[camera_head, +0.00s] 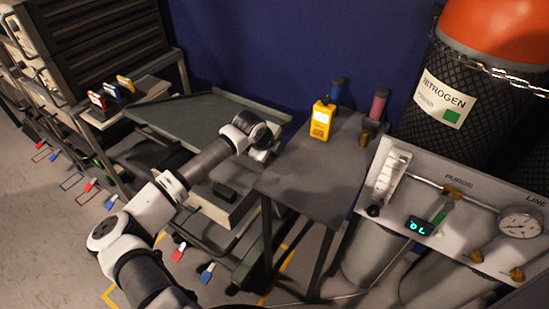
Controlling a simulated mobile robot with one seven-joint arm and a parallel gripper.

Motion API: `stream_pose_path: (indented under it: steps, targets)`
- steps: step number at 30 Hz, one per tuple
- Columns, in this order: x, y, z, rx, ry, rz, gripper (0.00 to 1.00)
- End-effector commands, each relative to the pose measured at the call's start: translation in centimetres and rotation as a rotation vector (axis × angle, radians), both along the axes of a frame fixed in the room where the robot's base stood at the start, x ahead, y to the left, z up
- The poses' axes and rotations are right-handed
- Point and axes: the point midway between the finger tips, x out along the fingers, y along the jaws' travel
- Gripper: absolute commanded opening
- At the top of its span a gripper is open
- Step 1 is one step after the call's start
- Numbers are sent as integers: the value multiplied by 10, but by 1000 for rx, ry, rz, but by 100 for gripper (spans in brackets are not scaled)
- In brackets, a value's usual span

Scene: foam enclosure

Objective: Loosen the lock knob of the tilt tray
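A flat grey-green tray (185,113) with a raised rim, which looks like the tilt tray, sits on a cart left of centre. My arm reaches across the tray's right part. My gripper (265,153) is at the tray's right side, near the edge of the dark side table. Its fingers are small and dark here, and I cannot tell whether they are open or shut. I cannot make out a lock knob; it may be hidden behind my arm and gripper.
A purge panel (455,215) with a gauge stands at right before a nitrogen cylinder (450,95). A dark slatted rack (95,45) stands left. A pale box (215,205) lies below my arm.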

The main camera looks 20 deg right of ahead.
Motion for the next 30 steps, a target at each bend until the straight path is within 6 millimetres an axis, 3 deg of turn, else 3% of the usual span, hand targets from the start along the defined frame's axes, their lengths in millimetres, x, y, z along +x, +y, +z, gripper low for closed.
stream_pose_path:
  steps: [1,26,27,30]
  targets:
    - [0,1,-7,-23,-16,3,15]
    - [-1,2,-1,-119,-92,1,15]
    - [-1,2,-1,-119,-92,1,43]
    - [-1,2,-1,-119,-92,1,56]
